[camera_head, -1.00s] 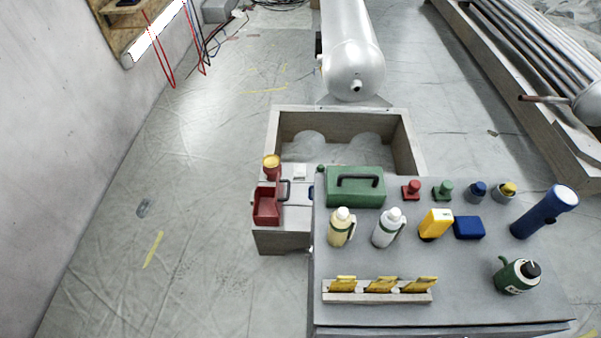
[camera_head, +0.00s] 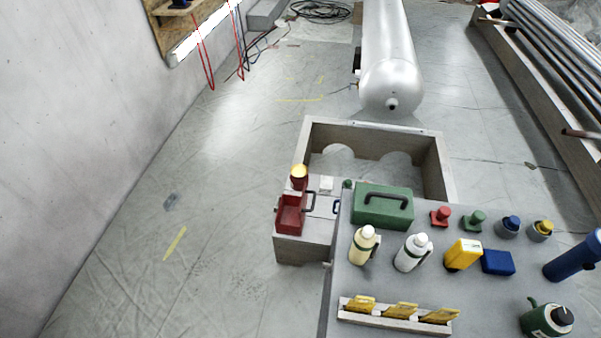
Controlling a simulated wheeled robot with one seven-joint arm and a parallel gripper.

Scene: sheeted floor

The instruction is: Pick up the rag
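I cannot clearly make out a rag. A blue, flat, block-like item (camera_head: 498,262) lies on the grey table (camera_head: 400,285), right of a yellow box (camera_head: 463,254); I cannot tell if it is cloth. A small grey-blue patch (camera_head: 171,201) lies on the floor at the left, too small to identify. My gripper is not in view.
The table also holds a green toolbox (camera_head: 382,206), two bottles, a rack of yellow pieces (camera_head: 395,315), a blue flashlight (camera_head: 575,258) and a green canister (camera_head: 546,320). A wooden box frame (camera_head: 310,135) and a tank (camera_head: 392,80) stand behind. The left floor is clear.

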